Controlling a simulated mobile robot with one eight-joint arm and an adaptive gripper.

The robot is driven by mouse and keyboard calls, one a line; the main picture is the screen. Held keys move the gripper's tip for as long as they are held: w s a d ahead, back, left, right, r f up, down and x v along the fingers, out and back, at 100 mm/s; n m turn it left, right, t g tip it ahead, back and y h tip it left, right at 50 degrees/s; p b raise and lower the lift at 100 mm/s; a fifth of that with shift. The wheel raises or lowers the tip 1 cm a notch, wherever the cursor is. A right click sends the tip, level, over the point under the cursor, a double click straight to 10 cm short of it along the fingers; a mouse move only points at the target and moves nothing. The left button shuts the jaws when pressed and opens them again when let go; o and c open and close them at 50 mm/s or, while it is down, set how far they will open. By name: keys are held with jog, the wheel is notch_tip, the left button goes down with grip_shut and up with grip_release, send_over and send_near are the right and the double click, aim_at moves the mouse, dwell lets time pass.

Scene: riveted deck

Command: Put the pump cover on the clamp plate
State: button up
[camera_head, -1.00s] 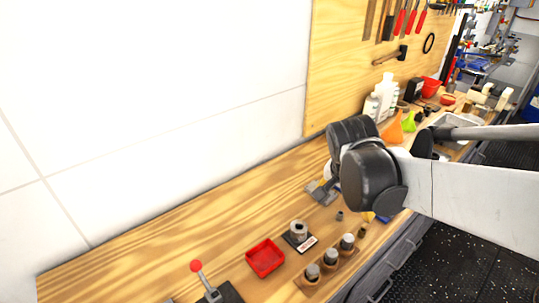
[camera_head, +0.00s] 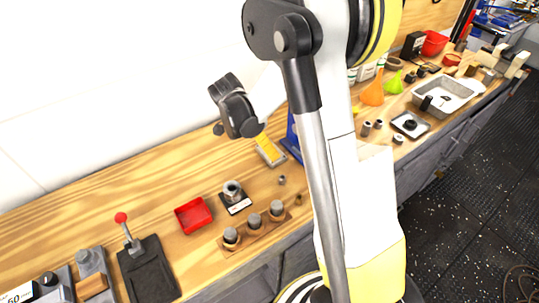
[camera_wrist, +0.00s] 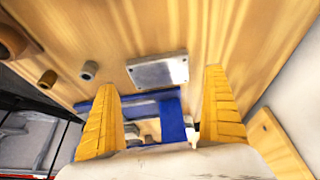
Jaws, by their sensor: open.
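The black plate (camera_head: 150,272) with a red-knobbed lever (camera_head: 128,232) at the lower left of the head view looks like the clamp plate. I cannot tell for sure which part is the pump cover; a flanged metal part (camera_head: 232,190) stands on a small dark labelled base, and a dark round part (camera_head: 410,124) sits in a small tray. My gripper (camera_wrist: 160,82) is open in the wrist view, its yellow fingers wide apart, with nothing held between them. A flat silver plate (camera_wrist: 158,71) and a blue object (camera_wrist: 172,118) lie beyond the fingers.
A red bin (camera_head: 193,215) and a wooden rack (camera_head: 255,230) with several metal plugs stand near the plate. A metal tray (camera_head: 446,96) and funnels (camera_head: 373,92) are to the right. Bare wood lies at the left back.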

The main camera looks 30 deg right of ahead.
jog(key=b+x, duration=0.2)
jog(key=x, duration=0.3)
jog(key=shift+d+f+b, duration=0.25)
jog(key=shift+f+b, duration=0.05)
jog(key=shift+s+r, duration=0.1)
jog(key=c, duration=1.2)
